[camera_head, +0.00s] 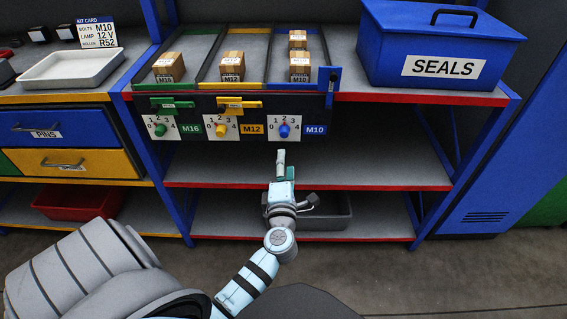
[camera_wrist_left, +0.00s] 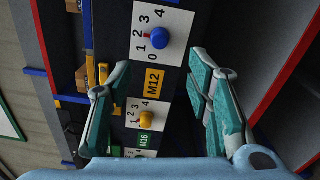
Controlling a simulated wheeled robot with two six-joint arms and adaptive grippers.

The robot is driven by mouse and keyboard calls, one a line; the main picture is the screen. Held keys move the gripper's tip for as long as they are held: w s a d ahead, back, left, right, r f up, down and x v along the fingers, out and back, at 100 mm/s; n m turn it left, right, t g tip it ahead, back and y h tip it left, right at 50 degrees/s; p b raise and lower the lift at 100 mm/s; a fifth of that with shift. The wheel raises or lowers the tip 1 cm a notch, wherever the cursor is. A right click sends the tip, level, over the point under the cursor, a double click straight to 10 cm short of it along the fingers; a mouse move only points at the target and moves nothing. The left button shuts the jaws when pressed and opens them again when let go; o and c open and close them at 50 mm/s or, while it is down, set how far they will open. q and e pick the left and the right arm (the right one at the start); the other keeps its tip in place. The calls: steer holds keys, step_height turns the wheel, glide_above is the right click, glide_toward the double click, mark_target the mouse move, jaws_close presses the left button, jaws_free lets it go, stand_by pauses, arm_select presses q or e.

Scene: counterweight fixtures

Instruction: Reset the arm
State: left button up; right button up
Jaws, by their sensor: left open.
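My left gripper (camera_head: 281,155) is raised in front of the rack, just below the blue knob (camera_head: 284,131) of the M10 dial, apart from it. In the left wrist view the gripper (camera_wrist_left: 160,65) is open and empty. The blue knob (camera_wrist_left: 160,38) and yellow knob (camera_wrist_left: 146,119) show beyond its fingers. A blue arm (camera_head: 330,85) stands upright at the right end of the M10 lane. The green arm (camera_head: 172,103) and yellow arm (camera_head: 240,103) lie level above their dials. The exact dial settings are too small to tell. My right gripper is out of view.
Cartons such as the M10 one (camera_head: 300,72) sit in the sloped lanes. A blue SEALS box (camera_head: 435,45) stands right. A grey bin (camera_head: 330,217) is on the lower shelf behind my arm. The middle shelf (camera_head: 380,165) is bare. A white tray (camera_head: 70,68) is left.

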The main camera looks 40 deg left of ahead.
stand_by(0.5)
arm_select(q)
steer(key=d+f+m+h+p, duration=0.1)
steer(key=d+f+m+h, duration=0.75)
steer(key=f+m, duration=0.6)
steer(key=s+d+f+m+g+h+p, duration=0.25)
steer(key=s+f+m+g, duration=0.4)
steer(key=s+f, duration=0.7)
steer(key=s+a+f+m+g+p, duration=0.1)
steer(key=s+f+m+g, duration=0.1)
steer(key=s, duration=0.7)
steer(key=s+a+f+m+g+p, duration=0.1)
steer(key=s+f, duration=0.3)
steer(key=s, duration=0.5)
steer(key=s+a+f+m+g+y+p, duration=0.1)
steer(key=s+f+m+g, duration=0.2)
steer(key=s, duration=0.6)
steer(key=shift+s+f+m+g, duration=0.2)
steer(key=shift+f+m+g, duration=0.15)
steer(key=shift+m, duration=0.05)
